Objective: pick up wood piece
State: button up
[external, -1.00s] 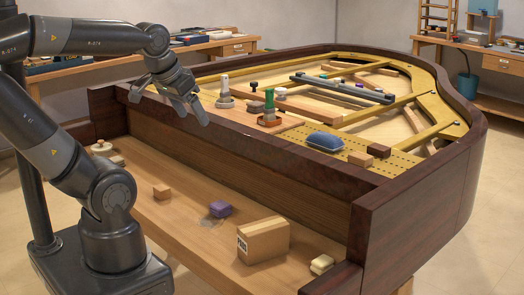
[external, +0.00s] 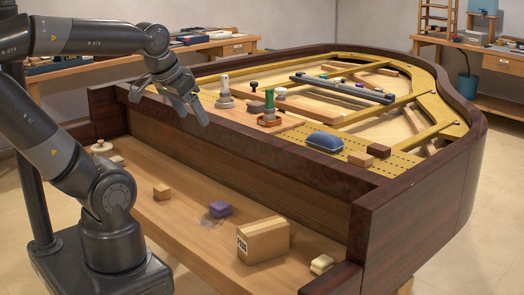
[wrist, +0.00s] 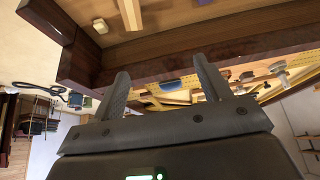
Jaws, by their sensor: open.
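A small light-brown wood block (external: 162,191) sits on the piano's front ledge, left of a purple block (external: 220,209). Two more wood pieces, one brown (external: 360,158) and one darker (external: 378,150), lie by the blue item inside the case. I cannot tell which one the task names. My gripper (external: 178,104) is open and empty above the front rail, higher than the ledge block and apart from it. In the wrist view, my gripper (wrist: 163,82) shows its two fingers spread, with nothing between them but the background rail and frame.
A cardboard box (external: 263,240) and a pale block (external: 321,264) stand on the ledge. The dark front rail (external: 290,158) rises behind the ledge. Inside the case are a blue item (external: 325,142), a green-topped tool (external: 269,105) and a long dark bar (external: 342,88).

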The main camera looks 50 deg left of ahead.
dwell(0.3)
jog(key=w+a+f+g+y, duration=0.1)
jog(key=w+a+f+g, duration=0.15)
jog(key=w+a, duration=0.7)
jog(key=g+h, duration=0.1)
jog(key=g, duration=0.2)
send_over(161, 187)
jog(key=f, duration=3)
jog(key=shift+w+f, duration=0.2)
jog(key=shift+f, duration=0.2)
jog(key=shift+s+d+f, duration=0.1)
jog(key=shift+s+f, duration=0.05)
jog(key=shift+f, duration=2.6)
jog(key=c, duration=1)
